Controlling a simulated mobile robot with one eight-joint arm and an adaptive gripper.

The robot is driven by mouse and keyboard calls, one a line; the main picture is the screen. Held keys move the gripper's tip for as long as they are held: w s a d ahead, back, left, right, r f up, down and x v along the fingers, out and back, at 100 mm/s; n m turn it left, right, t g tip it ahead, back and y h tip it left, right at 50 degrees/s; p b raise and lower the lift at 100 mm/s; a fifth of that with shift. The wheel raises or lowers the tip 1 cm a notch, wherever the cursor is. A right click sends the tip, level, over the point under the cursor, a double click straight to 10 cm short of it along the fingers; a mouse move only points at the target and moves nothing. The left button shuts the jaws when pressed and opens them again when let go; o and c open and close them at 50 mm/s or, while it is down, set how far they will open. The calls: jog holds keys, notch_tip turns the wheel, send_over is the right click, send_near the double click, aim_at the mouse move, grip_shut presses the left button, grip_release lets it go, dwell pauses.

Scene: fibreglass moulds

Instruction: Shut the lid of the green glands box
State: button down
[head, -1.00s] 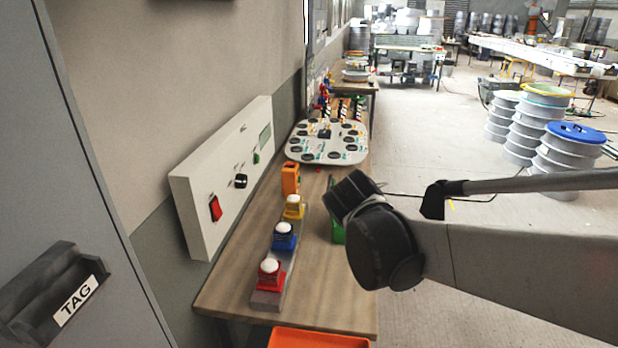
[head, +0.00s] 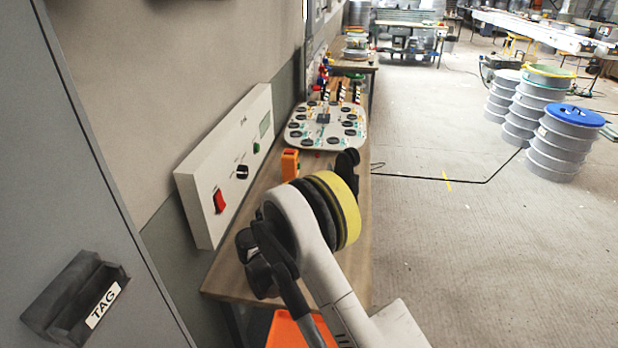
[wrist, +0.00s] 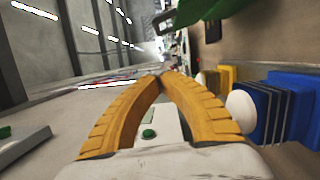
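In the wrist view a green flat piece (wrist: 203,10), apparently part of the green glands box, crosses the top edge. Only this part shows, so I cannot tell how far its lid stands open. In the head view my arm hides the box. My gripper (wrist: 163,75) shows in the wrist view with two ribbed orange fingers that curve together and meet at the tips. I see nothing held between them. The green piece is beyond and above the fingertips in the picture, and they look apart from it. The fingers cannot be made out in the head view.
A blue button block (wrist: 290,105) and a yellow one (wrist: 226,78) stand close to the right of my fingers. An orange holder (head: 290,164) and a grey-white board (head: 326,128) are on the bench. An orange bin (head: 287,332) is below.

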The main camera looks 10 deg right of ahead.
jog(key=w+d+b, duration=0.1)
jog(key=w+d, duration=0.6)
jog(key=d, duration=0.1)
jog(key=shift+d+r, duration=0.2)
jog(key=shift+d, duration=0.15)
jog(key=shift+s+d+r+m, duration=0.15)
jog(key=shift+d+r+m, duration=0.05)
jog(key=shift+d+m, duration=0.2)
